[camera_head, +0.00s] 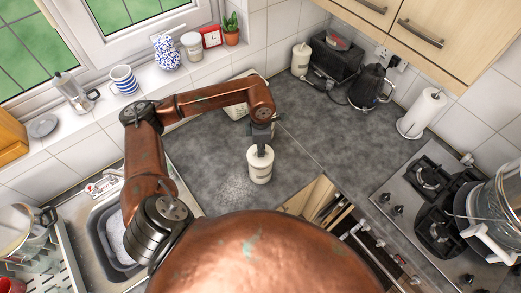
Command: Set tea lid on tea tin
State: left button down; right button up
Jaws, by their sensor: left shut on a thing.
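A cream cylindrical tin, the tea tin (260,174), stands upright on the grey worktop near the middle of the head view. My left gripper (261,149) comes down from above, directly over the top of this tin. It is shut on the tea lid (254,155), a pale disc at the tin's mouth. The fingers partly hide the lid, and I cannot tell whether it rests on the rim or hovers just above it. My right gripper is not in view.
A similar cream canister (300,60) stands in the back corner beside a dark toaster (336,58) and a black kettle (368,88). A paper roll (417,115) and gas hob (440,195) are to the right. The sink (115,235) is at left. The worktop around the tin is clear.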

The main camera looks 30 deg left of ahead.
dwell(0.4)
pick_arm(q)
jog(key=shift+b, duration=0.35)
jog(key=shift+f+b, duration=0.9)
jog(key=c, duration=2)
grip_release()
notch_tip(320, 180, up, 12)
jog(key=shift+r, duration=0.1)
jog(key=shift+s+a, duration=0.1)
